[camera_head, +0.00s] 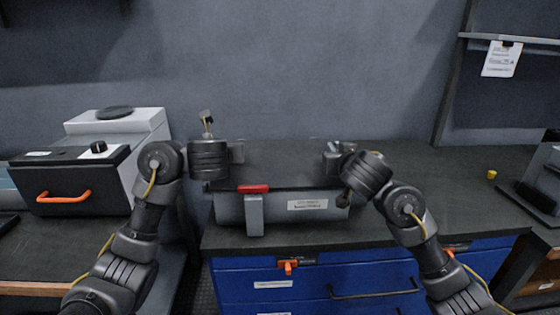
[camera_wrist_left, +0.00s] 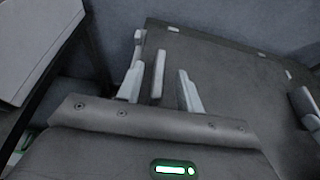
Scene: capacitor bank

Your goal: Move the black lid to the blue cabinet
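The black lid (camera_head: 285,163) is a wide dark panel over the grey case (camera_head: 285,212) on the blue cabinet's worktop. It fills much of the left wrist view (camera_wrist_left: 235,85), with small light fittings near its far edge. My left gripper (camera_head: 237,152) is at the lid's left end. In the left wrist view its two pale fingers (camera_wrist_left: 160,88) stand apart on either side of a narrow upright light piece (camera_wrist_left: 157,74), with gaps visible. My right gripper (camera_head: 332,160) is at the lid's right end; its grip is too small to tell. The blue cabinet (camera_head: 310,285) is below.
A red-topped latch (camera_head: 253,189) is on the case's front. A grey machine with an orange handle (camera_head: 63,196) stands on the left bench. The worktop right of my right arm is mostly clear, with a small yellow object (camera_head: 491,174) farther right.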

